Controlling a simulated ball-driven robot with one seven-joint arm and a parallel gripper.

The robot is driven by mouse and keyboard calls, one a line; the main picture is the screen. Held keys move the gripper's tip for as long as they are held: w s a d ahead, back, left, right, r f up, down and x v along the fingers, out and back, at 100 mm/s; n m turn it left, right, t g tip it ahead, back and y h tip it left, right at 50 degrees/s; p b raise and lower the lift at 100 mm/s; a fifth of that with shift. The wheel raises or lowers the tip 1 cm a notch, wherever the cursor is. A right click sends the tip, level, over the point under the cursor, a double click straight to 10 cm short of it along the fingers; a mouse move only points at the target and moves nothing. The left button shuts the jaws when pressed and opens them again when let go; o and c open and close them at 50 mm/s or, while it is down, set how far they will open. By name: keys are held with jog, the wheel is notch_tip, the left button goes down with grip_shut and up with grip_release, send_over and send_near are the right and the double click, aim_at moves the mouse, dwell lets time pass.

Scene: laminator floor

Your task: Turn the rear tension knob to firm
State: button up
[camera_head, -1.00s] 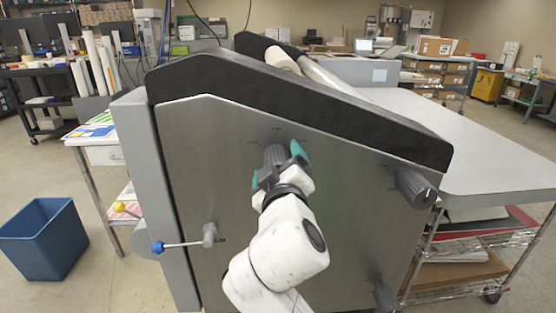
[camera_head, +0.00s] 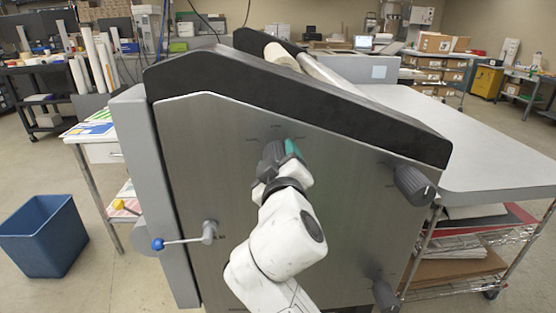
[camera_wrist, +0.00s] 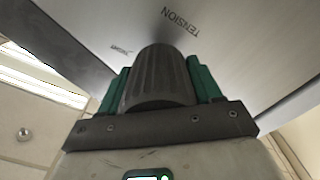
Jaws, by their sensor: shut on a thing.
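A dark grey ribbed knob (camera_head: 272,151) sticks out of the upper middle of the machine's grey metal side panel (camera_head: 215,140). My gripper (camera_head: 279,153) is shut around this knob. In the wrist view the knob (camera_wrist: 157,82) stands between the two green finger pads of my gripper (camera_wrist: 158,80), and the word TENSION is printed on the panel beyond it. A smaller mark near the knob is too small to read. The knob's pointer and its exact setting cannot be made out.
Two more dark knobs are on the panel, one at upper right (camera_head: 413,184) and one at lower right (camera_head: 385,294). A crank lever with a blue ball (camera_head: 158,244) sticks out at lower left. A blue bin (camera_head: 42,238) stands on the floor at left.

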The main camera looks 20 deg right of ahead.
jog(key=shift+f, duration=0.1)
jog(key=m+b, duration=0.3)
jog(key=m, duration=0.2)
jog(key=shift+a+b, duration=0.1)
jog(key=shift+b, duration=0.2)
jog(key=m+b, duration=0.2)
jog(key=m, duration=0.1)
jog(key=shift+m+b, duration=0.7)
jog(key=shift+m, duration=0.6)
jog(key=o, duration=1)
jog(key=shift+o, duration=0.2)
jog(key=b+v, duration=0.1)
jog(key=v, duration=0.9)
jog(key=shift+s, duration=0.4)
